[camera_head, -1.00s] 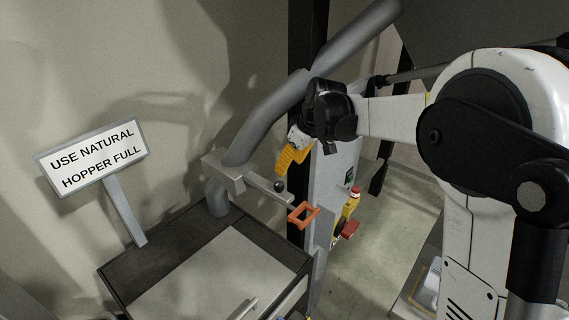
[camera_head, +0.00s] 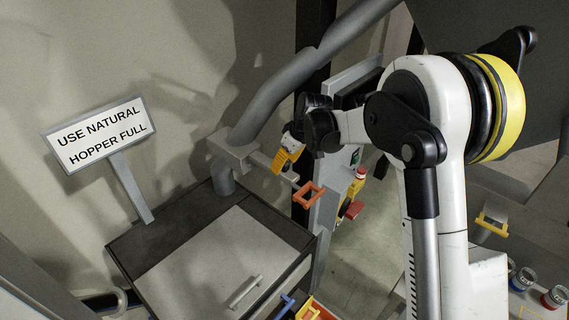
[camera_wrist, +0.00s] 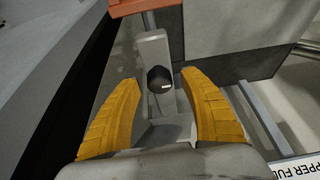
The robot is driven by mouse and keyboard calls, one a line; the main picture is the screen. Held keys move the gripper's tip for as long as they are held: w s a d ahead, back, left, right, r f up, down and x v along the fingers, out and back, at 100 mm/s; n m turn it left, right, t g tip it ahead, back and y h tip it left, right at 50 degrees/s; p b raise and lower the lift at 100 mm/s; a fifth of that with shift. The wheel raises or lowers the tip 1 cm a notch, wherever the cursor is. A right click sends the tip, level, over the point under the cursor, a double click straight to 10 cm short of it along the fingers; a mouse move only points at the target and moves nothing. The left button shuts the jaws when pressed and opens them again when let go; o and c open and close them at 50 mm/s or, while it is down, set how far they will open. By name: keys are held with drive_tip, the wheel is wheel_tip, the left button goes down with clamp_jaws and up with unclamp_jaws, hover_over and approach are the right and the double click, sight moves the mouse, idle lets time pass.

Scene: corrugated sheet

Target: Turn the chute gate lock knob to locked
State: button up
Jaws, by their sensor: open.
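The lock knob (camera_wrist: 160,76) is a small dark round knob with a white mark, on a grey bar (camera_wrist: 151,48) in the wrist view. My gripper (camera_wrist: 159,80) has its two yellow fingers apart, one on each side of the knob as seen from the wrist. Whether they touch it I cannot tell. In the head view my gripper (camera_head: 283,160) is at the grey bar (camera_head: 262,161) by the chute pipe (camera_head: 268,100), and the knob is hidden behind it.
An orange square handle (camera_head: 309,194) sits just beyond the bar's end. A sign reading "USE NATURAL HOPPER FULL" (camera_head: 99,133) stands at left behind a cabinet (camera_head: 215,260). A post with a red button (camera_head: 360,173) stands to the right.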

drive_tip(key=shift+c, duration=0.6)
clamp_jaws()
drive_tip(key=shift+m, duration=0.3)
drive_tip(key=m+h+b, duration=0.1)
drive_tip(key=m, duration=0.1)
drive_tip(key=shift+f+m+t+b, duration=0.1)
drive_tip(key=shift+m+t+b, duration=0.2)
drive_tip(key=shift+m+b, duration=0.1)
drive_tip(key=m+h+b, duration=0.1)
drive_tip(key=m, duration=0.1)
drive_tip(key=m+h, duration=0.1)
drive_tip(key=m, duration=0.2)
drive_tip(key=shift+t+b, duration=0.4)
drive_tip(key=m+h, duration=0.1)
drive_tip(key=m, duration=0.1)
drive_tip(key=m+h+b, duration=0.1)
drive_tip(key=m, duration=0.2)
drive_tip(key=shift+g, duration=0.3)
drive_tip(key=shift+m+g+h, duration=0.4)
drive_tip(key=shift+m+h, duration=0.3)
drive_tip(key=shift+m, duration=1.5)
